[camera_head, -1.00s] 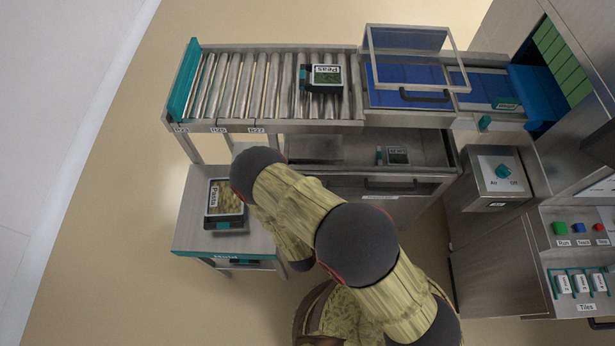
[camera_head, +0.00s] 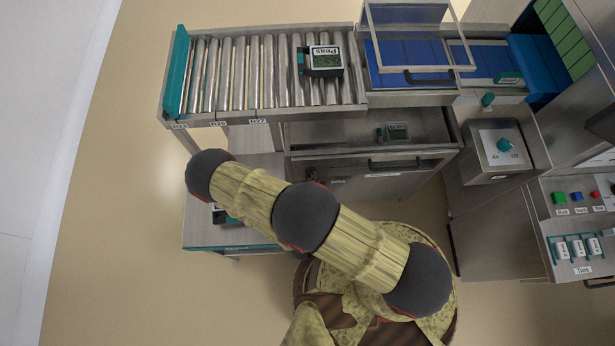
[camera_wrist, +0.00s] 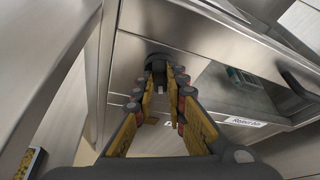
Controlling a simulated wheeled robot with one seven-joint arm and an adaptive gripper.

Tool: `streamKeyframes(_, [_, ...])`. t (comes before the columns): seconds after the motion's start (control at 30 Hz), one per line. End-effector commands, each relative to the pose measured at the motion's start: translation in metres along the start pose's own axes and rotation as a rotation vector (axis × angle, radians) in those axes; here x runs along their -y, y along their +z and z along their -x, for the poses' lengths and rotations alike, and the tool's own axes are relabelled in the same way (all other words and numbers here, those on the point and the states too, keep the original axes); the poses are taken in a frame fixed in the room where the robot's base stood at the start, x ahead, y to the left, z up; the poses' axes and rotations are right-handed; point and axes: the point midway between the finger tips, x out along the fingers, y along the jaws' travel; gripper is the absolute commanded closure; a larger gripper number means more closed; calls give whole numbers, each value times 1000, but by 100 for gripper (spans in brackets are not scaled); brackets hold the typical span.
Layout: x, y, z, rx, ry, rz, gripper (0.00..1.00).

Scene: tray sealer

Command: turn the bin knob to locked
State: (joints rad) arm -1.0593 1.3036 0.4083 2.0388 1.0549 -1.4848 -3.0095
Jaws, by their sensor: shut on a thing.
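The dark bin knob (camera_wrist: 156,64) sits on the steel front of the reject bin (camera_wrist: 208,42). My gripper (camera_wrist: 160,84) has its fingertips closed around the knob, one on each side. The fingers cover much of the knob, and I cannot read its position or any mark beside it. In the head view, the bin (camera_head: 340,164) is below the roller conveyor, and my arm reaches towards the left part of its front. The knob does not show clearly there.
A dark handle (camera_head: 404,163) is on the bin front, right of the knob. A tray (camera_head: 393,132) lies inside the bin. A side table (camera_head: 220,237) stands at left, under my arm. The roller conveyor (camera_head: 232,75) with a Peas tray (camera_head: 325,59) is above.

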Motion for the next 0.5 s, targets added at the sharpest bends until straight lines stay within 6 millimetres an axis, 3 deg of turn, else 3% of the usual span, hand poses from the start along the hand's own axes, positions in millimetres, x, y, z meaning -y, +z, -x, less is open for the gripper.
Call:
streamKeyframes(0.43, [0,-1,0,-1,-1,4,100])
streamKeyframes(0.47, [0,-1,0,-1,-1,4,86])
streamKeyframes(0.5, [0,-1,0,-1,-1,4,84])
